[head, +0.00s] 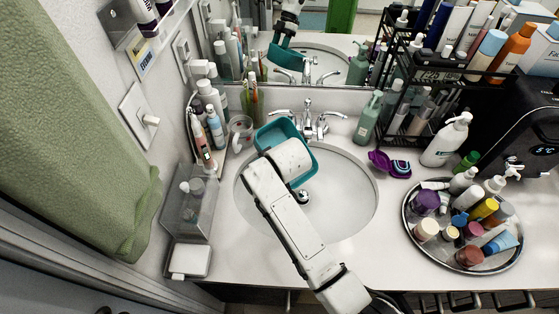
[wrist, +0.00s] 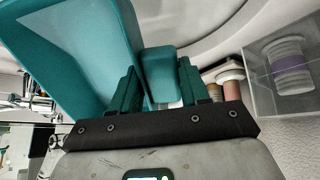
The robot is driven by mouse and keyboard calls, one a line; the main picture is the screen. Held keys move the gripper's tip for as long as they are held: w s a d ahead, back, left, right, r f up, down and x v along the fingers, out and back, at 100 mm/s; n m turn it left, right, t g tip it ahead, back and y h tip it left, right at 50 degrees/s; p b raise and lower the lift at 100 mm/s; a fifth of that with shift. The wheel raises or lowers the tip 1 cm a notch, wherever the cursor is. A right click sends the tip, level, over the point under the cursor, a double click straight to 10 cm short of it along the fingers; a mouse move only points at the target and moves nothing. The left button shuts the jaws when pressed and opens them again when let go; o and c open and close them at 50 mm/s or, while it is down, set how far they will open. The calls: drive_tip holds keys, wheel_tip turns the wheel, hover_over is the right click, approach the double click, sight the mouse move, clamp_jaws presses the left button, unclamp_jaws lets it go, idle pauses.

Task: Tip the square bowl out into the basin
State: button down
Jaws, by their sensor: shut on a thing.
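The teal square bowl (head: 275,130) is over the back-left part of the white basin (head: 350,205), in front of the faucet (head: 312,118). It looks tilted in the head view, and my white wrist covers much of it. In the wrist view the bowl (wrist: 105,45) fills the upper left. My gripper (wrist: 158,78) is shut on a teal part of the bowl, which shows between its two fingers. What the bowl holds cannot be told. The basin's drain shows just beside my wrist, and no spilled contents are visible in the basin.
A round tray (head: 409,215) crowded with bottles stands right of the basin. A purple and blue item (head: 390,164) lies nearer the basin. A green pump bottle (head: 367,117) stands behind. A clear box (head: 187,215), a cup (head: 241,130) and several bottles line the left side.

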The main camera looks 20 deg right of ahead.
drive_tip(key=shift+r, duration=0.1)
idle(0.4)
drive_tip(key=shift+s+d+r+t+y, duration=0.15)
drive_tip(key=shift+s+r+t+y, duration=0.15)
drive_tip(key=shift+t, duration=0.2)
drive_tip(key=shift+r, duration=0.1)
idle(0.3)
drive_tip(key=shift+s+d+r+t, duration=0.15)
drive_tip(key=shift+s+r+t, duration=0.15)
drive_tip(key=shift+t, duration=0.3)
drive_tip(key=shift+w, duration=0.1)
drive_tip(key=shift+y+b, duration=0.3)
drive_tip(key=shift+s+r+t, duration=0.2)
drive_tip(key=shift+r+t, duration=0.05)
drive_tip(key=shift+t, duration=0.05)
drive_tip(key=shift+s+d+r+t+y, duration=0.35)
drive_tip(key=shift+s+r+t+y, duration=0.25)
drive_tip(key=shift+t, duration=0.3)
idle(4.4)
